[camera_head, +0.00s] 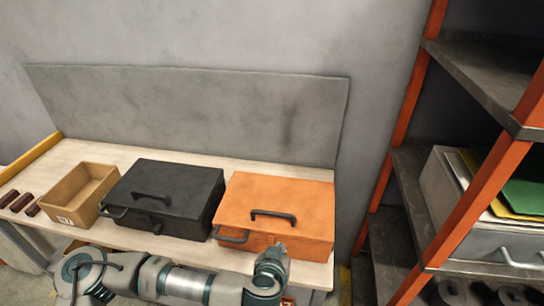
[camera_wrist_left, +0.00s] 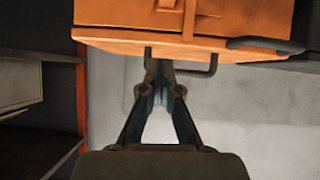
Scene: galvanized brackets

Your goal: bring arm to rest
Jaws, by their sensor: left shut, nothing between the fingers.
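My left arm comes in along the bottom of the head view, in front of the bench, and its wrist end is near the front of the orange toolbox (camera_head: 290,195). In the left wrist view my left gripper (camera_wrist_left: 158,68) is shut, with its fingertips together and nothing between them. The fingertips point toward the front edge of the orange box (camera_wrist_left: 150,15), which also shows at the top of that view. I cannot tell how far apart they are. My right gripper is in neither view.
A black toolbox (camera_head: 170,185) and an open cardboard box (camera_head: 88,190) stand on the wooden bench (camera_head: 110,152) left of the orange one. Several dark brown pieces (camera_head: 22,202) lie at the far left. An orange-framed shelf rack (camera_head: 408,95) with a grey metal box (camera_head: 450,225) stands at right.

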